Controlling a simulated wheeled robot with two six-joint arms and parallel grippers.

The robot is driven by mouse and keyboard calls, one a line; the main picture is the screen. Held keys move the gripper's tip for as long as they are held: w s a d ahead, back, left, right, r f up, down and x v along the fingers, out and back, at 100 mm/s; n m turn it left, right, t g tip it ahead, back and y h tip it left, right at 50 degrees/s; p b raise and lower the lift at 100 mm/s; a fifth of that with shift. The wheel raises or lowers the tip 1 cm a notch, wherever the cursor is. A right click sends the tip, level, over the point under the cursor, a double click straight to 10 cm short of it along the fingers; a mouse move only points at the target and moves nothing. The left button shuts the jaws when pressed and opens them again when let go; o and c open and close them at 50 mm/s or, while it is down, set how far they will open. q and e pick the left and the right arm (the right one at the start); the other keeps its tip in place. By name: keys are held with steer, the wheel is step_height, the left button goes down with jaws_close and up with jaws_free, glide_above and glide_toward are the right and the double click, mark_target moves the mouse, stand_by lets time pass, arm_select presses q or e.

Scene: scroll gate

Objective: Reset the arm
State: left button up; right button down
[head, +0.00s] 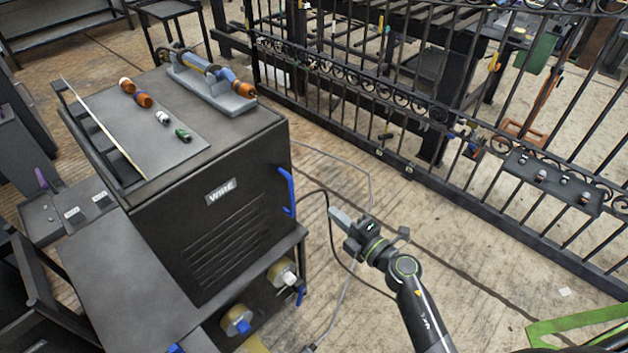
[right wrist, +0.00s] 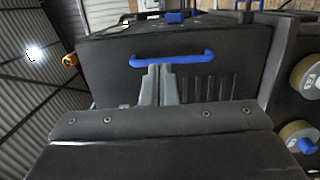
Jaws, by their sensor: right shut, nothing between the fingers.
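My right gripper (head: 343,219) is out over the wooden floor, to the right of the black welding cabinet (head: 205,245). It is shut and empty. In the right wrist view its two fingers (right wrist: 159,84) stand side by side, with the cabinet's blue handle (right wrist: 172,59) behind them. In the head view the blue handle (head: 287,192) sits on the cabinet's right edge, to the left of the gripper and apart from it. My left gripper is not in view.
A black scroll gate (head: 448,117) runs across the back and right. A torch in a grey holder (head: 212,90) and several small coloured parts lie on the cabinet top. Cables trail on the floor near my right arm. A green frame (head: 580,322) is at the lower right.

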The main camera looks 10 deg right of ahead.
steer(key=s+d+f+m+g+h, duration=0.1)
steer(key=s+d+f+m+h, duration=0.3)
steer(key=f, duration=0.5)
steer(key=s+d+f+m+g+h+p, duration=0.1)
steer(key=s+d+f+m+g, duration=0.2)
steer(key=f+m, duration=0.4)
steer(key=s+d+f+m+h, duration=0.3)
steer(key=s+f, duration=0.2)
steer(key=f, duration=0.5)
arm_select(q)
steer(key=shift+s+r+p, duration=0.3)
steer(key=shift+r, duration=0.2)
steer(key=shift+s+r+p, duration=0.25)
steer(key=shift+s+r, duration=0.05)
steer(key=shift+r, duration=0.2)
arm_select(e)
steer(key=s+d+f+m+g, duration=0.1)
steer(key=s+f+m+g, duration=0.2)
steer(key=s, duration=0.8)
steer(key=s+d+f+m+g+h, duration=0.1)
steer(key=s+f+m+g, duration=0.2)
steer(key=s+f, duration=0.4)
steer(key=s+d+f+m+g, duration=0.1)
steer(key=s+f+m+g, duration=0.3)
steer(key=s, duration=1)
step_height(320, 180, down, 2)
steer(key=shift+s+d+f+g, duration=0.1)
steer(key=shift+s+d+g, duration=0.2)
steer(key=shift+s, duration=0.1)
